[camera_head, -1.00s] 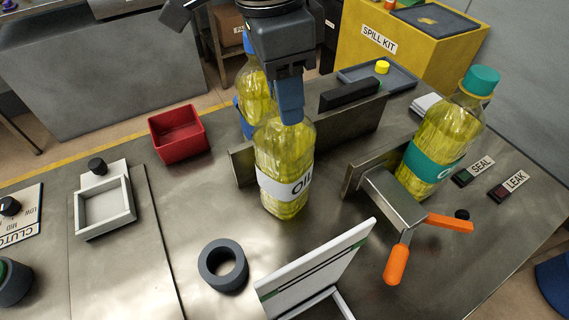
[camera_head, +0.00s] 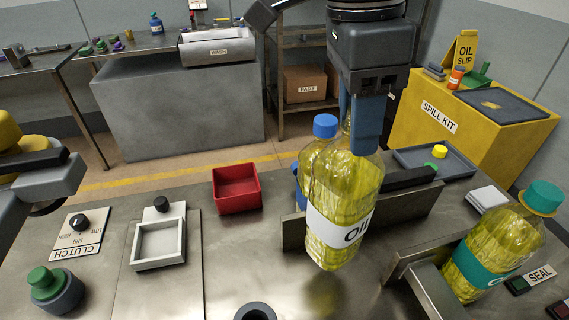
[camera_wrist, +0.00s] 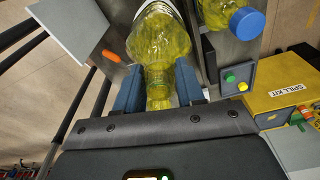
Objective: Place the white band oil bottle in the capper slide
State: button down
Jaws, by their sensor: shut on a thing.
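The white band oil bottle (camera_head: 341,205), full of yellow oil, is upright in my gripper (camera_head: 366,125). The fingers close around its neck, and no cap shows. Its base appears raised above the steel bench. In the wrist view it sits between the two blue fingers of my gripper (camera_wrist: 160,88), and its clear shoulder (camera_wrist: 158,40) points away from me. I cannot tell for sure which fixture is the capper slide. A white square frame with a black knob (camera_head: 159,243) lies on a plate at left.
A blue-capped oil bottle (camera_head: 324,127) stands just behind the held bottle, by a metal divider (camera_head: 410,217). A teal-band bottle (camera_head: 500,245) stands at right beside a metal bracket (camera_head: 437,293). A red bin (camera_head: 236,188) is at the back. Bench between frame and bottle is mostly clear.

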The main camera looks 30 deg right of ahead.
jog(key=w+a+r+n+p, duration=0.1)
jog(key=w+r+n, duration=0.15)
jog(key=r, duration=0.35)
jog(key=w+a+r+n+p, duration=0.1)
jog(key=a+r+n+p, duration=0.15)
jog(key=r, duration=0.45)
jog(key=w+a+f+n+t+y, duration=0.1)
jog(key=w+a+f+n, duration=0.4)
jog(key=n, duration=0.7)
jog(key=w+a+f+n+t+y, duration=0.1)
jog(key=w+a+f+n, duration=0.3)
jog(key=w+a+n, duration=0.6)
jog(key=w+a+f+n+b, duration=0.1)
jog(key=a+f+n+b, duration=0.3)
jog(key=a+f, duration=0.6)
jog(key=shift+w+f, duration=0.2)
jog(key=shift+f, duration=0.65)
jog(key=shift+a, duration=0.1)
